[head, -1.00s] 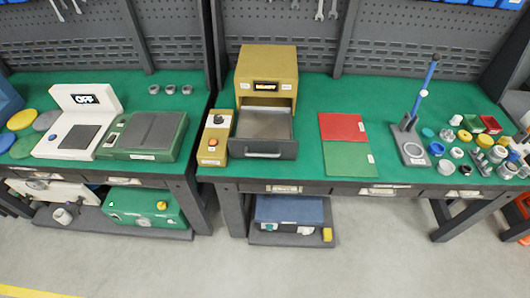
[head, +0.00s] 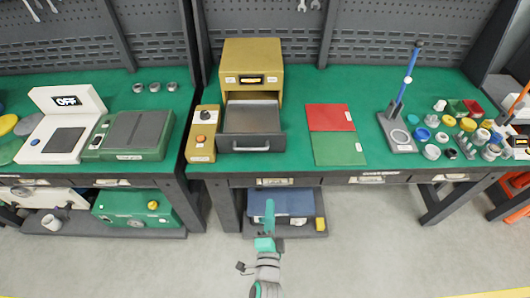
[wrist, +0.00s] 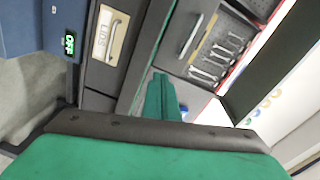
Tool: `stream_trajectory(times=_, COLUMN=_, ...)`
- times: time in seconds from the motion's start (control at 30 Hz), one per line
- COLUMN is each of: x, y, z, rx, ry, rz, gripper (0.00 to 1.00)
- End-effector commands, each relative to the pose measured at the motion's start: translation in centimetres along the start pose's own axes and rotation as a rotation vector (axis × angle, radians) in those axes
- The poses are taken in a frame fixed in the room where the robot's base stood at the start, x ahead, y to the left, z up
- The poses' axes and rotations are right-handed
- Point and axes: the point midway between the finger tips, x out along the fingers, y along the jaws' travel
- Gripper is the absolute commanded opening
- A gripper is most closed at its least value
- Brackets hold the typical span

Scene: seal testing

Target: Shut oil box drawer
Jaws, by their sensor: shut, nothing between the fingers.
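The oil box (head: 252,58) is a yellow box with a small lit display, standing on the green bench top. Its grey drawer (head: 252,120) is pulled out toward the front, with a bar handle (head: 251,148) on its front face. The handle also shows in the wrist view (wrist: 191,36). My green gripper (head: 268,208) is shut and empty. It is in front of the bench, nearer me than the drawer and apart from it. In the wrist view its fingers (wrist: 160,85) are together, pointing up the picture.
Bench drawers, one labelled LIDS (wrist: 110,35), line the bench front. A blue box (head: 282,202) sits on the lower shelf.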

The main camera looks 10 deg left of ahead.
Motion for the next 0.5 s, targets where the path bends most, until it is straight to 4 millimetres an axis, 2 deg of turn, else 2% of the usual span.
stream_trajectory(times=0.03, x=1.8, y=-0.8, z=0.2, rx=0.056, ry=-0.011, rz=-0.019, gripper=0.00)
stream_trajectory(times=0.2, x=5.5, y=-2.6, z=0.7, rx=0.205, ry=-0.047, rz=-0.051, gripper=0.00)
stream_trajectory(times=0.5, x=7.8, y=-3.4, z=1.0, rx=0.268, ry=-0.063, rz=-0.061, gripper=0.00)
